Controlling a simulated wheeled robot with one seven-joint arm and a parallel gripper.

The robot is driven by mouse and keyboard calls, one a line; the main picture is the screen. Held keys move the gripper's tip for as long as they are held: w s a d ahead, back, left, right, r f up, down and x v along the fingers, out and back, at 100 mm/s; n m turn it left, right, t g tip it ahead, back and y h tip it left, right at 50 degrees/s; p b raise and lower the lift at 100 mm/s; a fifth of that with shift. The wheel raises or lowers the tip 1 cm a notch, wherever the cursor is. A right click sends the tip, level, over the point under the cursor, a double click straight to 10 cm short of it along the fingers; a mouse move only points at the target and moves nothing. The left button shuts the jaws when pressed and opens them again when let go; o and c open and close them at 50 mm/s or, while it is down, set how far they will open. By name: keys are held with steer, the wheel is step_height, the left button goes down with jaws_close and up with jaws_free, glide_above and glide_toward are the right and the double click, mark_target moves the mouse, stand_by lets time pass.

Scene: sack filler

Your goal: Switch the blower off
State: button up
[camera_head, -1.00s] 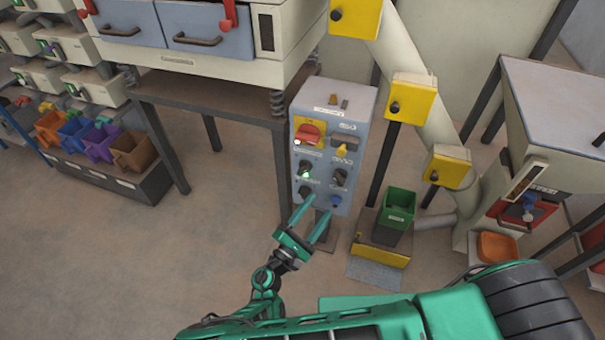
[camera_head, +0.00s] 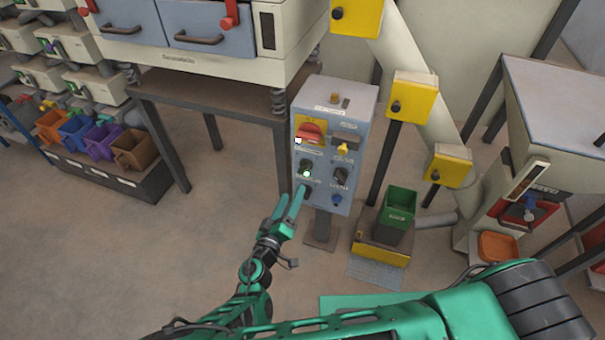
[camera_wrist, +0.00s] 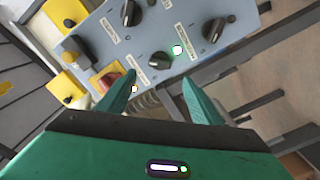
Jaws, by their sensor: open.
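The grey control box (camera_head: 357,107) stands on a post in the middle of the head view. Labels are too small to read, so I cannot tell which knob is the blower's. My gripper (camera_head: 294,192) is open and empty before the panel's lower left, partly hiding the lowest left knob. Its fingers (camera_wrist: 158,80) frame the panel in the wrist view.
A sieving machine (camera_head: 190,62) on a legged stand is behind on the left. Coloured bins (camera_head: 100,140) line the far left. Floor left of my arm is clear.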

mark_target(303, 172)
steer(key=x, duration=1)
steer(key=shift+w+d, duration=0.15)
steer(key=shift+w, duration=0.25)
steer(key=c, duration=1.1)
steer(key=shift+o, duration=0.2)
